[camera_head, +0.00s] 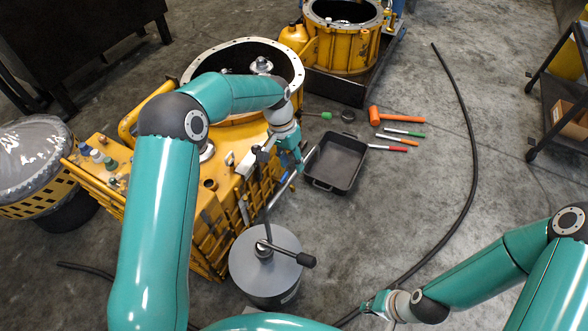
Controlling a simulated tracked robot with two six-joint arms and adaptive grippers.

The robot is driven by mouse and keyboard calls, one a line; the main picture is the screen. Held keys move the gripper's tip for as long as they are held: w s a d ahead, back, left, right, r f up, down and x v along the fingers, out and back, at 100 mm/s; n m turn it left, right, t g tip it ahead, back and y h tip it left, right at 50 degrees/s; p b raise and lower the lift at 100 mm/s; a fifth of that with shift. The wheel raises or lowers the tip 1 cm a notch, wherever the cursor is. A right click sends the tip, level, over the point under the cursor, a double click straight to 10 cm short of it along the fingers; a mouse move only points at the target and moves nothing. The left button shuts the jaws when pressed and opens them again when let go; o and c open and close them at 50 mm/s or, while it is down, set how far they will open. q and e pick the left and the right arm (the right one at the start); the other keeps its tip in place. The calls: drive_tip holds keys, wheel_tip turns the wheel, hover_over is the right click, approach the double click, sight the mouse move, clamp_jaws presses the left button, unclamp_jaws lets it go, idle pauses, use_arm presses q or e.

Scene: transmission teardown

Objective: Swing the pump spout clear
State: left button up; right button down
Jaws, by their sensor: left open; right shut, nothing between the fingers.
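The pump (266,272) is a grey round drum on the floor with a black-gripped handle on its lid. A dark upright tube (266,212) rises from the lid towards the yellow transmission housing (222,192). A silver bar (283,190) slants up beside it towards my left gripper; I cannot tell which of the two is the spout. My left gripper (291,163) is open, close to the upper ends of the tube and bar. Contact cannot be made out. My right gripper (371,304) is shut and empty, low over the floor, right of the pump.
A black tray (337,162) lies right of the housing. An orange mallet (390,116) and several hand tools lie beyond it. A black hose (470,150) curves across the floor. A second yellow housing (343,42) stands behind, and a cart (566,90) at right.

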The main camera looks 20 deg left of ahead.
use_arm(q)
wheel_tip(320, 180, up, 8)
drive_tip(key=a, duration=0.1)
drive_tip(key=shift+w+a+f, duration=0.15)
drive_tip(key=shift+w+a, duration=0.05)
drive_tip(key=shift+a, duration=0.05)
idle(0.4)
